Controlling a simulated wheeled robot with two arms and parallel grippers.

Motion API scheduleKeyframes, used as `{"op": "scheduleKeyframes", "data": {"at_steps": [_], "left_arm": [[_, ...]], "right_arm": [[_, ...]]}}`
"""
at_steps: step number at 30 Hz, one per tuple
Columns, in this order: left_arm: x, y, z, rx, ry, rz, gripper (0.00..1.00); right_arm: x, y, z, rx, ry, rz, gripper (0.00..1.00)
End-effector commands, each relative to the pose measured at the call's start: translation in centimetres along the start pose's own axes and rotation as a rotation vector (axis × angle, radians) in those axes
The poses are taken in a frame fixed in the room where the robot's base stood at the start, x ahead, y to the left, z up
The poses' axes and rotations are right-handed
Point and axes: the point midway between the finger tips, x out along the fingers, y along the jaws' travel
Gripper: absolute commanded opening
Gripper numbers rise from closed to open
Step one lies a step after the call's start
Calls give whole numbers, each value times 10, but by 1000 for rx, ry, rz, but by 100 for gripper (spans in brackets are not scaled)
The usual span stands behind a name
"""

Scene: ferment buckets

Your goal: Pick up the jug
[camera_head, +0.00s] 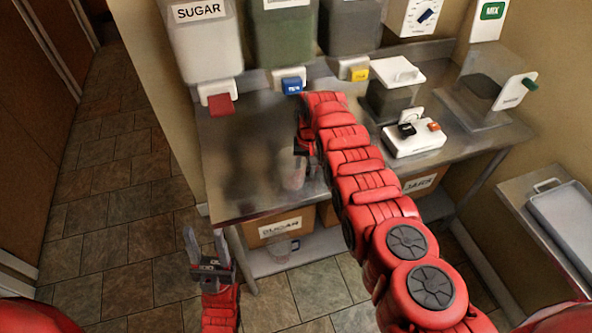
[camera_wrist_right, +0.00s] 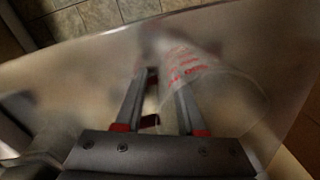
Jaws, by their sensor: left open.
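A clear jug (camera_head: 293,176) with red markings stands on the metal counter, partly hidden by my right gripper. In the right wrist view the jug (camera_wrist_right: 195,78) lies beyond and to the right of the fingers, and the right finger overlaps it. My right gripper (camera_head: 300,140) is low over the counter beside the jug. Its fingers (camera_wrist_right: 165,85) show a narrow gap; I cannot tell whether they hold the handle. My left gripper (camera_head: 206,244) is open and empty, pointing up in front of the counter's left edge.
SUGAR bin (camera_head: 203,45) and two more dispensers hang above the counter (camera_head: 235,165). A white button box (camera_head: 414,139) and clear containers stand to the right. The left floor is free.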

Motion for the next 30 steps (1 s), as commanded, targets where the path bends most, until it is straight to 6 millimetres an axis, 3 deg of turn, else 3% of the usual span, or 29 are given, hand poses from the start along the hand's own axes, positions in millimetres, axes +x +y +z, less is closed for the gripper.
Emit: {"op": "scheduleKeyframes", "data": {"at_steps": [2,6,9,30], "left_arm": [[0,0,0,0,0,0,50],[0,0,0,0,0,0,50],[0,0,0,0,0,0,50],[0,0,0,0,0,0,50]], "right_arm": [[0,0,0,0,0,0,39],[0,0,0,0,0,0,13],[0,0,0,0,0,0,0],[0,0,0,0,0,0,0]]}}
